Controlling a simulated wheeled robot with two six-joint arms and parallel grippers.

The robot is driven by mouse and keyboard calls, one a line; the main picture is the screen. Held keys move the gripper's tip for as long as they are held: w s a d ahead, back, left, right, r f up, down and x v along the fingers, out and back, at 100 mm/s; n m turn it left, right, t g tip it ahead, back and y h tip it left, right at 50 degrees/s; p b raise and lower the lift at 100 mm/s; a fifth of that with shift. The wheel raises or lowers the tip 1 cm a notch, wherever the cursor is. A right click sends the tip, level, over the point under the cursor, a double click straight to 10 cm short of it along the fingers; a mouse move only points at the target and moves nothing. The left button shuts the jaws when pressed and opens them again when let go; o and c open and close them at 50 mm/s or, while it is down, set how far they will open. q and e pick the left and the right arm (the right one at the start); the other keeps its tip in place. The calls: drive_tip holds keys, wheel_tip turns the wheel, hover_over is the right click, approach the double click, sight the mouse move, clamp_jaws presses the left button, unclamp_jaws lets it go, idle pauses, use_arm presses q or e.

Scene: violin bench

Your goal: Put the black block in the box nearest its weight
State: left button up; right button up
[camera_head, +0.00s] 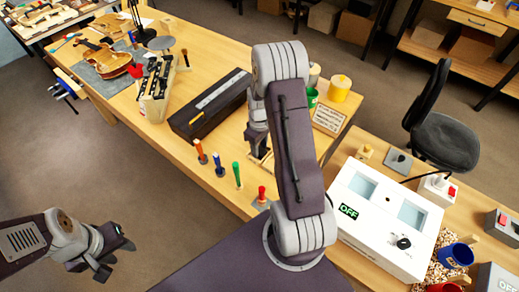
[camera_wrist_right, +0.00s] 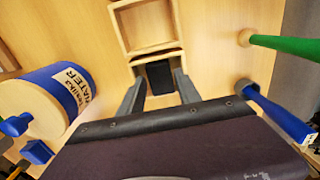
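In the right wrist view a black block (camera_wrist_right: 160,77) sits at the near compartment of a light wooden box (camera_wrist_right: 150,47). The two fingers of my right gripper (camera_wrist_right: 159,84) are spread on either side of the block, with a gap showing at each side; contact at the tips is hard to tell. In the head view the right gripper (camera_head: 258,142) is low over the bench, partly hidden by my arm, and the block is hidden there. A sliver of pale wood (camera_head: 264,160) shows beside it. My left gripper (camera_head: 116,258) is open and empty over the floor at lower left.
Upright colored handles, including a green one (camera_head: 237,174) and a blue one (camera_head: 219,165), stand along the bench edge. A long black case (camera_head: 210,104) lies left of the right gripper. A white device (camera_head: 387,216) stands at right.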

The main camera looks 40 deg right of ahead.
sight(260, 150)
wheel_tip(260, 150, up, 11)
drive_tip(key=shift+f, duration=0.2)
drive_tip(key=shift+s+f, duration=0.1)
drive_tip(key=shift+s, duration=0.05)
idle(0.3)
